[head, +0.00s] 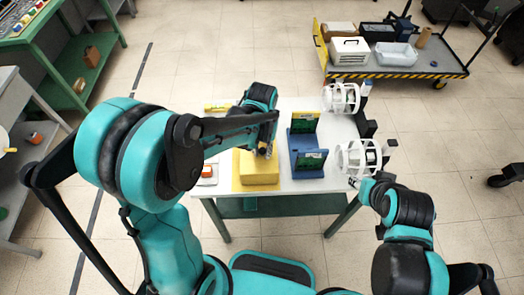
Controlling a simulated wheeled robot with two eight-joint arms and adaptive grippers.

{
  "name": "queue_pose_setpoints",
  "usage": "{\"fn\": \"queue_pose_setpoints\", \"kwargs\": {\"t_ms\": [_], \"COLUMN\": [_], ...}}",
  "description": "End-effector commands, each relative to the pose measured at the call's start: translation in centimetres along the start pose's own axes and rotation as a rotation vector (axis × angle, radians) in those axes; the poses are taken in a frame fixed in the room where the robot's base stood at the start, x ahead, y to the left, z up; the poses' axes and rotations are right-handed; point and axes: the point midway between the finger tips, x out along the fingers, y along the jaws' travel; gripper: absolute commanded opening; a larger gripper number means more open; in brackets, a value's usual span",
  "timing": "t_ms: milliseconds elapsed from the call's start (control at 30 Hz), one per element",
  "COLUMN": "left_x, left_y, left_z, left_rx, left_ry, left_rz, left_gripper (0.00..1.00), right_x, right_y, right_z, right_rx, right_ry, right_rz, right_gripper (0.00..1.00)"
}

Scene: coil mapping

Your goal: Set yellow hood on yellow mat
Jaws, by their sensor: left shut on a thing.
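The yellow hood (258,172) is a boxy yellow cover at the front middle of the white table. A paler yellow strip, which looks like the yellow mat (236,179), shows along its left side and front. The hood appears to be over the mat; whether it touches it or is slightly above cannot be told. My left gripper (264,151) reaches down at the hood's back edge and is shut on it; my arm hides part of its back. My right gripper (366,187) is near the table's right edge, below a white round cage; its fingers are unclear.
A blue stand with green boards (307,162) is close right of the hood. White round cages (341,97) stand at the table's right side. A small orange-and-white item (208,174) lies left of the hood. A loaded cart (400,62) is beyond the table.

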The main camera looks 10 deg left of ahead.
Motion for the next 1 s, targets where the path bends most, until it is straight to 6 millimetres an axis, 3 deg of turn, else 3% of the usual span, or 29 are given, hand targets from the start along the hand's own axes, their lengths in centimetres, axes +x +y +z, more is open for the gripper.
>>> {"fn": "queue_pose_setpoints", "kwargs": {"t_ms": [267,300,367,767,1000], "left_x": [0.3,0.2,0.2,-0.6,-5.4], "left_y": [0.0,0.0,0.0,0.0,0.0], "left_z": [0.0,0.0,0.0,0.0,0.0], "left_rx": [0.000,0.000,0.000,0.000,0.000], "left_ry": [0.000,0.000,0.000,0.000,0.000], "left_rz": [0.000,0.000,0.000,0.000,0.000], "left_gripper": [0.00,0.31,0.44,0.44,0.44], "right_x": [0.3,0.2,0.2,-0.3,-1.4], "right_y": [0.0,0.0,0.0,0.0,0.0], "right_z": [0.2,0.1,0.1,-0.2,-1.1], "right_rx": [0.000,0.000,0.000,0.000,0.000], "right_ry": [0.000,0.000,0.000,0.000,0.000], "right_rz": [0.000,0.000,0.000,0.000,0.000], "right_gripper": [0.40,0.40,0.40,0.40,0.40]}}
